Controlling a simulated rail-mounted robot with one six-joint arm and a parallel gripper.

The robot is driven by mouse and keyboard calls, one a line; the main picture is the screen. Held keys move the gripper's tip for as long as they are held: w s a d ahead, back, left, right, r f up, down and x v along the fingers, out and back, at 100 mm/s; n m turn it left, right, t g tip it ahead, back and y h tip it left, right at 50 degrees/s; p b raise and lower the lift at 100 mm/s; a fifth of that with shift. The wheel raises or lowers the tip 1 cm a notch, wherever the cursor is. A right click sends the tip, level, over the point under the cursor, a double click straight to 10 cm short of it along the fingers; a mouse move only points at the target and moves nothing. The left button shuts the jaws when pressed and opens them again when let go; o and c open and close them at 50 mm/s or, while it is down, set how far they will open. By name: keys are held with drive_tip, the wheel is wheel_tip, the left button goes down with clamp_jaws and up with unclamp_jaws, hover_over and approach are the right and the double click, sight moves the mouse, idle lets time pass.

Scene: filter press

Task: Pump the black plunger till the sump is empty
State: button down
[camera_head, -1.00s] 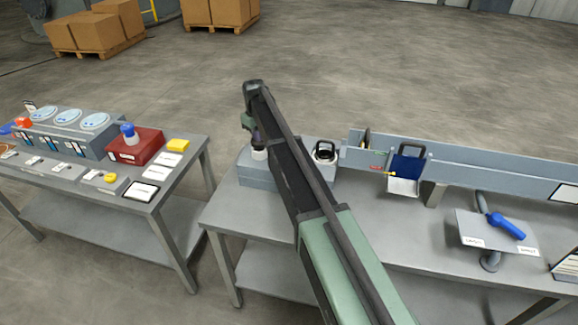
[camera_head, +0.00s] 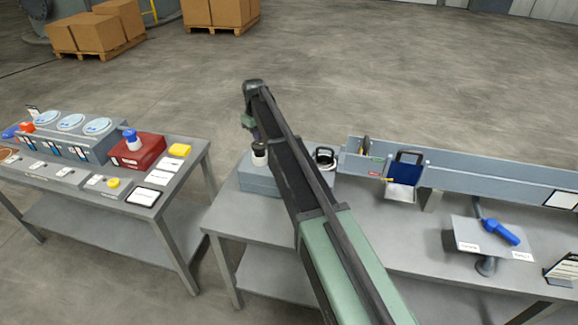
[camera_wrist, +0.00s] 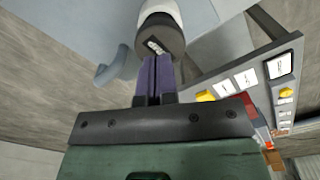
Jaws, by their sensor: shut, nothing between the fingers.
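The black plunger (camera_head: 259,149) stands upright over a white collar on the grey-blue box (camera_head: 258,178) at the left end of the right bench. In the wrist view the dark plunger cap (camera_wrist: 160,36), with a small label on it, is just beyond the fingertips. My gripper (camera_wrist: 154,58) is shut and empty, its purple fingers pointing at the cap; whether they touch it I cannot tell. In the head view my gripper (camera_head: 255,131) is small, just above the plunger. My arm hides the middle of the box. The sump's level cannot be made out.
A dark ring-shaped fitting (camera_head: 325,157) stands on the box's right. A grey trough (camera_head: 490,182) with a blue panel (camera_head: 404,172) runs right, behind a blue valve handle (camera_head: 500,232). The left bench (camera_head: 175,192) carries a red box (camera_head: 137,150). A gap separates the benches.

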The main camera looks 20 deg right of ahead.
sight(259, 144)
drive_tip(key=shift+f, duration=0.15)
drive_tip(key=shift+f+b, duration=2.2)
drive_tip(key=shift+b, duration=0.1)
wheel_tip(259, 144, up, 5)
drive_tip(key=p, duration=0.4)
drive_tip(key=shift+f+p, duration=0.15)
drive_tip(key=shift+p, duration=0.2)
drive_tip(key=shift+f, duration=0.1)
drive_tip(key=s+m, duration=0.5)
drive_tip(key=s, duration=3.4)
drive_tip(key=shift+m, duration=0.3)
